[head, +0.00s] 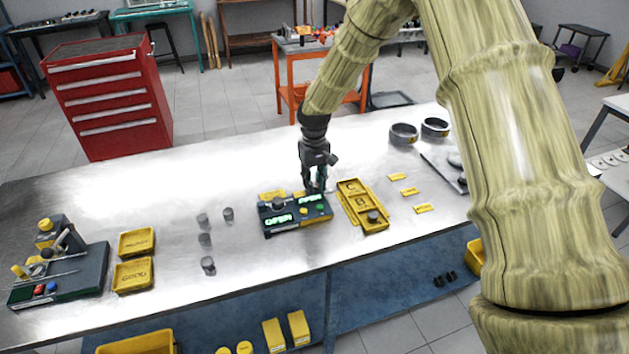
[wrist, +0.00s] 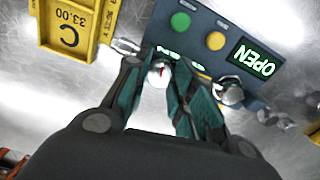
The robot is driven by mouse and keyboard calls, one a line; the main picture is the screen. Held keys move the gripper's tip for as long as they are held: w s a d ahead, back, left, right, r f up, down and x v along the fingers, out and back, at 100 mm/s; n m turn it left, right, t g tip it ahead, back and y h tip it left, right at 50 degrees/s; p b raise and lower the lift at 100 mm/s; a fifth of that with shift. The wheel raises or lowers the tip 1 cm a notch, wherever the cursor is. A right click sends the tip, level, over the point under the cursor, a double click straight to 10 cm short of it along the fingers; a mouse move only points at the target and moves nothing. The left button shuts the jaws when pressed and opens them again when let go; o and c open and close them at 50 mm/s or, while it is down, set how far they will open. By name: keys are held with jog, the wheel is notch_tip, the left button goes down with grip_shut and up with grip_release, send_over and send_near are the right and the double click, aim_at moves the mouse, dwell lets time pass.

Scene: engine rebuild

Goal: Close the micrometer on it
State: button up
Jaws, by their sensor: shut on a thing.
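The micrometer station (head: 295,226) is a dark teal block on the bench with two lit green OPEN displays. The wrist view shows the station (wrist: 205,52) with a green button (wrist: 180,21), a yellow button (wrist: 215,41) and one OPEN display (wrist: 253,59). My gripper (head: 318,188) points down at its far right end. In the wrist view my gripper (wrist: 160,85) is shut on a shiny round part (wrist: 158,72) with a small red mark. The fingers partly cover the second display. A dark round part (head: 279,204) stands at the station's left side.
A yellow tray (head: 350,206) marked C and B stands close on the right, with a dark part (head: 373,216) in it. Several grey cylinders (head: 205,240) stand to the left. Yellow GOOD bin (head: 134,275) and dark fixture (head: 75,275) are farther left.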

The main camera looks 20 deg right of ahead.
jog(key=n, duration=0.7)
jog(key=shift+p, duration=0.4)
jog(key=n, duration=0.4)
jog(key=shift+r+n+p, duration=0.1)
jog(key=shift+n+p, duration=0.2)
jog(key=shift+n, duration=1.5)
jog(key=o, duration=1)
jog(key=shift+o, duration=0.2)
jog(key=shift+a, duration=0.1)
notch_tip(320, 180, up, 12)
